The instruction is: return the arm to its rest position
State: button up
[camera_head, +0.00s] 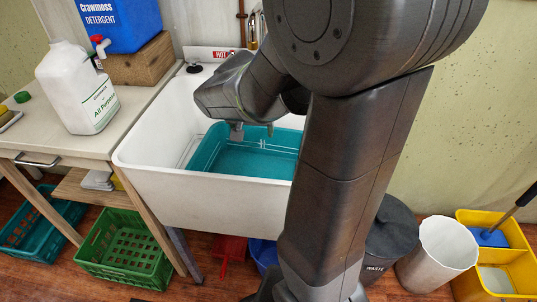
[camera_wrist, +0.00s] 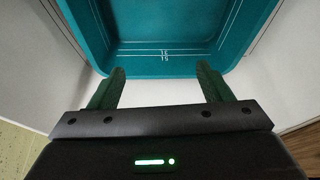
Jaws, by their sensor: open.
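My gripper (camera_wrist: 160,82) is open and empty, with its two dark green fingers spread apart in the wrist view. In the head view my gripper (camera_head: 254,130) hangs over the white utility sink (camera_head: 205,205), mostly hidden behind my own wrist. Below it a teal basin (camera_head: 240,160) sits inside the sink. The basin also shows in the wrist view (camera_wrist: 165,30), with white markings on its inner wall, beyond the fingertips. My dark arm crosses the middle of the head view and hides the right part of the sink.
Left of the sink, a table (camera_head: 75,140) holds a white jug (camera_head: 77,90), a wooden block (camera_head: 140,62) and a blue detergent container (camera_head: 125,20). Green (camera_head: 125,248) and teal (camera_head: 35,225) crates stand below. Right are a waste bin (camera_head: 392,235), a white bin (camera_head: 440,250) and a yellow mop bucket (camera_head: 490,280).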

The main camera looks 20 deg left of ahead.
jog(key=b+x, duration=0.3)
jog(key=x, duration=1.1)
jog(key=shift+r+p, duration=1.5)
jog(key=shift+r, duration=0.6)
